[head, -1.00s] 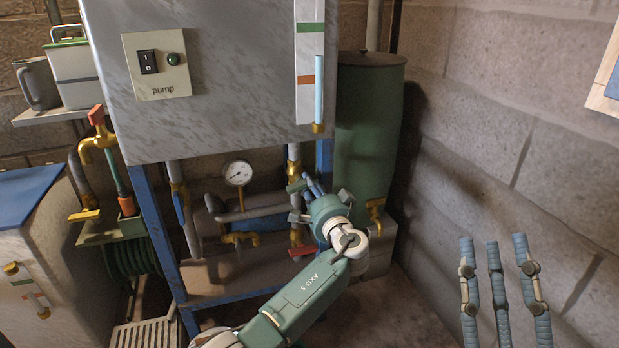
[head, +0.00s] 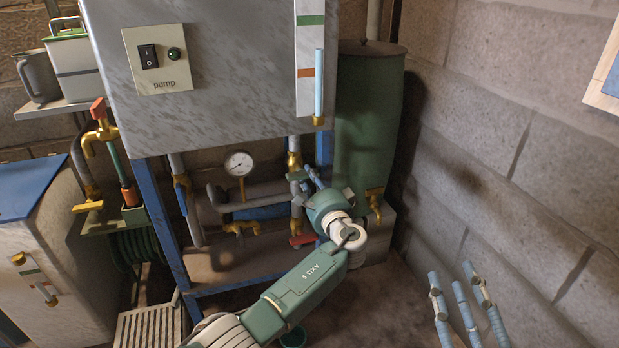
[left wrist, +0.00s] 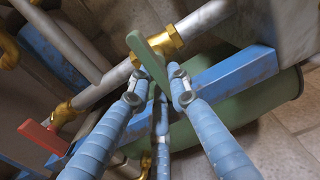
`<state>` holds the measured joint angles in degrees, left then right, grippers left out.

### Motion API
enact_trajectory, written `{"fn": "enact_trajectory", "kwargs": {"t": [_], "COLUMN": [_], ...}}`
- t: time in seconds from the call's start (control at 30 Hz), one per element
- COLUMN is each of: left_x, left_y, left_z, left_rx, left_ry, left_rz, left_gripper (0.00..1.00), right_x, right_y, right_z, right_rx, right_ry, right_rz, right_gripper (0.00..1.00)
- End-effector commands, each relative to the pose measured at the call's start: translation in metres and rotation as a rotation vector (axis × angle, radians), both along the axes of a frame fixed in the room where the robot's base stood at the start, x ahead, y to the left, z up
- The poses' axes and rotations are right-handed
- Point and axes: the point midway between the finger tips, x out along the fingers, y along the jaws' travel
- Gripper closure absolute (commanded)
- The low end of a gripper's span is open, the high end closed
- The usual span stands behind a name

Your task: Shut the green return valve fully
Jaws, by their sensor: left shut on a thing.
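The green return valve's lever (left wrist: 147,60) sits on a brass valve body (left wrist: 168,42) on a grey pipe. In the left wrist view the lever lies roughly crosswise to that pipe. My left gripper (left wrist: 163,80) is shut on the lever, with its blue fingers on both sides and the lever's free end poking out beyond them. In the head view the lever (head: 298,175) shows small below the brass body (head: 294,160), partly hidden by my left gripper (head: 311,178). My right gripper (head: 453,275) is empty, its fingers spread, at the lower right.
A red lever (head: 303,239) sits lower on the same pipework, near my left gripper. A pressure gauge (head: 239,163), a blue frame post (head: 163,225) and a green barrel (head: 368,130) stand close by. The floor by the right wall is free.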

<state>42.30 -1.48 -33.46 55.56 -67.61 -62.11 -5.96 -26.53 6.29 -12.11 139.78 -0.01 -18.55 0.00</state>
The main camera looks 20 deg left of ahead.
Motion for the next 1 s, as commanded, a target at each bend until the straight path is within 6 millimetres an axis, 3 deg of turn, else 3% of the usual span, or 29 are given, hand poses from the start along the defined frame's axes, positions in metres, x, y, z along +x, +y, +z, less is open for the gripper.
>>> {"fn": "enact_trajectory", "kwargs": {"t": [0.17, 0.2, 0.27, 0.67, 1.0], "left_x": [0.000, 0.000, 0.000, -0.007, -0.063], "left_y": [-0.001, -0.001, -0.001, -0.006, -0.043], "left_z": [-0.003, -0.003, -0.002, -0.001, -0.003], "left_rx": [0.002, 0.002, 0.002, -0.001, -0.004], "left_ry": [0.005, 0.005, 0.005, 0.000, 0.004], "left_rz": [-0.002, -0.002, -0.002, -0.002, -0.003], "left_gripper": [1.00, 0.74, 0.63, 0.63, 0.63], "right_x": [0.000, 0.000, 0.000, 0.000, 0.000], "right_y": [0.000, 0.000, 0.000, 0.000, 0.000], "right_z": [0.000, 0.000, 0.000, 0.000, 0.000], "right_rx": [0.000, 0.000, 0.000, 0.000, 0.000], "right_ry": [-0.001, -0.001, -0.001, -0.001, -0.002], "right_rz": [0.000, 0.000, 0.000, 0.000, 0.000], "right_gripper": [0.60, 0.60, 0.60, 0.60, 0.60]}}
